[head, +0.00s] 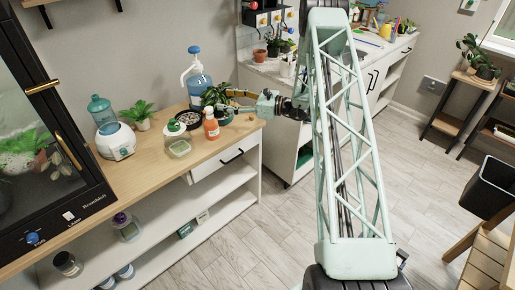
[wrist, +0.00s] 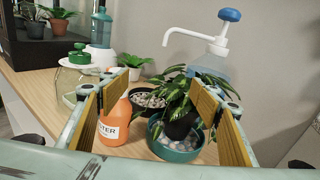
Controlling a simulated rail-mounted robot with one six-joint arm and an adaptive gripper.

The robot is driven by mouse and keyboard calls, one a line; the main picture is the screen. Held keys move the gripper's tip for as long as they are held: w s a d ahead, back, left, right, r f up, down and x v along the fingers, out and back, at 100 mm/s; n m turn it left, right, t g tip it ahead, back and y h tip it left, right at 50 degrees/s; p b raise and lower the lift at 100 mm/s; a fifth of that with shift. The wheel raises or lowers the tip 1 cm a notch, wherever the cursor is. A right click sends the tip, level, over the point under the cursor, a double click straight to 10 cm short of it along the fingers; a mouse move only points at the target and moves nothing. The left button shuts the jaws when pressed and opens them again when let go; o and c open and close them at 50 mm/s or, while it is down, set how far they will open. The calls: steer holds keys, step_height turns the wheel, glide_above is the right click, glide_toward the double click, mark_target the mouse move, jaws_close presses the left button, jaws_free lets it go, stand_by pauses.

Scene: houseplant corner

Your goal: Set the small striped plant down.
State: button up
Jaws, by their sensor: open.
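The small striped plant (wrist: 188,98), with green leaves marked in pale stripes, stands in a dark pot (wrist: 181,125). The pot sits on pebbles in a teal bowl (wrist: 172,154) and looks upright. In the head view the plant (head: 214,95) is on the wooden counter, with the bowl (head: 228,118) partly behind other things. My gripper (wrist: 160,80) is open, its yellow-padded fingers spread to the left and right of the plant in the wrist view. In the head view my gripper (head: 243,100) is just right of the plant. Whether a finger touches leaves I cannot tell.
An orange bottle (wrist: 113,122) stands close left of the bowl. A second pebble dish (wrist: 149,100) and a blue-capped pump bottle (wrist: 200,50) are behind. A green-lidded jar (head: 178,142) and white-based dispenser (head: 115,140) stand left. Bare counter (head: 145,170) shows at the front.

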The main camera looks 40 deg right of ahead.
steer(key=s+a+r+n+g+y, duration=0.1)
steer(key=s+a+r+n+g, duration=0.2)
steer(key=a+r, duration=0.45)
steer(key=s+a+r+n+g+y, duration=0.1)
steer(key=s+a+r+n+g, duration=0.25)
steer(key=a+r, duration=0.45)
steer(key=s+a+r+n+g+h, duration=0.1)
steer(key=s+a+r+n+g, duration=0.25)
steer(key=s+a+r, duration=0.45)
steer(key=s+a+r+n+g+h, duration=0.2)
steer(key=s+a+r+n, duration=0.25)
steer(key=s+a, duration=0.7)
steer(key=s+r+n+g+h, duration=0.1)
steer(key=s+r+n+h, duration=0.15)
steer(key=s, duration=0.75)
steer(key=s+r+n+h, duration=0.2)
steer(key=s+n, duration=0.2)
steer(key=s, duration=0.7)
steer(key=s+d+n+t+h, duration=0.1)
steer(key=s+d+n+h, duration=0.1)
steer(key=s, duration=0.7)
steer(key=s+d+n+t+h, duration=0.2)
steer(key=s+d+n+h, duration=0.1)
steer(key=s, duration=0.6)
steer(key=shift+s+d+r+n, duration=0.15)
steer(key=shift+d+r+n, duration=0.35)
steer(key=shift+n, duration=0.2)
